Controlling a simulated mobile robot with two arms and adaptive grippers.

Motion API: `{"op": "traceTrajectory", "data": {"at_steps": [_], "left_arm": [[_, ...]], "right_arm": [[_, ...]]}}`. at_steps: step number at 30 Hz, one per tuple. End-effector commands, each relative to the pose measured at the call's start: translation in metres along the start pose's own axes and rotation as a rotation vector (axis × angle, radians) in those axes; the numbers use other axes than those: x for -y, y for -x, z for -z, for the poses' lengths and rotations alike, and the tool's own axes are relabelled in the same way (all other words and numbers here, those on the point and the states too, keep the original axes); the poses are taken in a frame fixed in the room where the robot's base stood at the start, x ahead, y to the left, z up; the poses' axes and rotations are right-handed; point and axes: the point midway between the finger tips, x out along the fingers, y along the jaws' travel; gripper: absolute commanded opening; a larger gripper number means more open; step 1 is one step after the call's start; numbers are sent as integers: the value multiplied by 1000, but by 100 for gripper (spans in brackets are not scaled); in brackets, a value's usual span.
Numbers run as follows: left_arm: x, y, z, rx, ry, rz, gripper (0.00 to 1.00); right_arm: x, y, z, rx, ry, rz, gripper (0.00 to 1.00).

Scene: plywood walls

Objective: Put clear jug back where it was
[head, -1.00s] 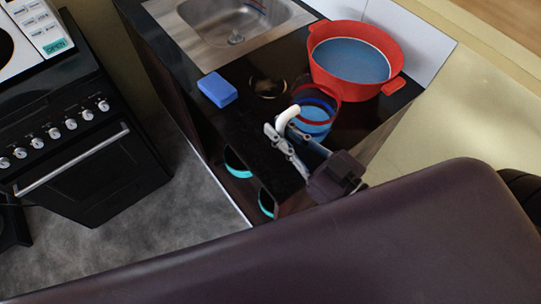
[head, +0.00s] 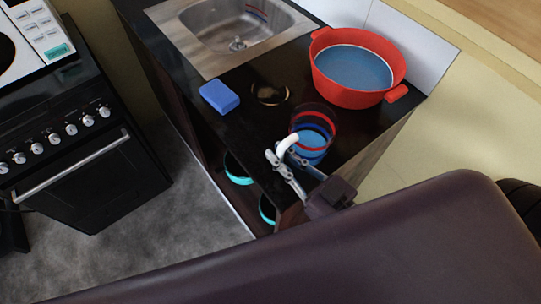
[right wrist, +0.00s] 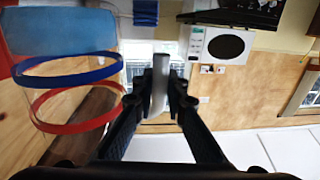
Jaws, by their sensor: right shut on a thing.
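The clear jug (head: 318,121) has red and blue bands, a blue lower part and a white handle (head: 287,145). It is over the front part of the dark counter, in front of the red pot; I cannot tell whether its base touches the counter. My right gripper (head: 279,158) is shut on the handle, at the jug's near left side. In the right wrist view the fingers (right wrist: 160,88) close on the pale handle, and the jug's banded body (right wrist: 70,83) is at the left. My left gripper is not in view.
A large red pot (head: 399,93) with a blue inside stands at the counter's back right. A blue sponge (head: 219,96) and a dark round dish (head: 270,93) lie near the sink (head: 238,30). Teal-rimmed items (head: 237,179) sit below the counter. A black stove (head: 85,180) is at left.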

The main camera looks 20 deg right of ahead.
Motion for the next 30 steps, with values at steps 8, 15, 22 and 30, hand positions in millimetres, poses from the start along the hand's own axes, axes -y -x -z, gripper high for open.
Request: {"op": "traceTrajectory", "data": {"at_steps": [8,15,22,30], "left_arm": [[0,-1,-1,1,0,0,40],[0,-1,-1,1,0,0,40],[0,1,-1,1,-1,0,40],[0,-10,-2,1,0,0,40]], "right_arm": [[1,-2,-4,2,-1,0,29],[0,-2,-4,2,-1,0,30],[0,-1,1,0,0,1,30],[0,28,-1,5,-4,-1,30]]}}
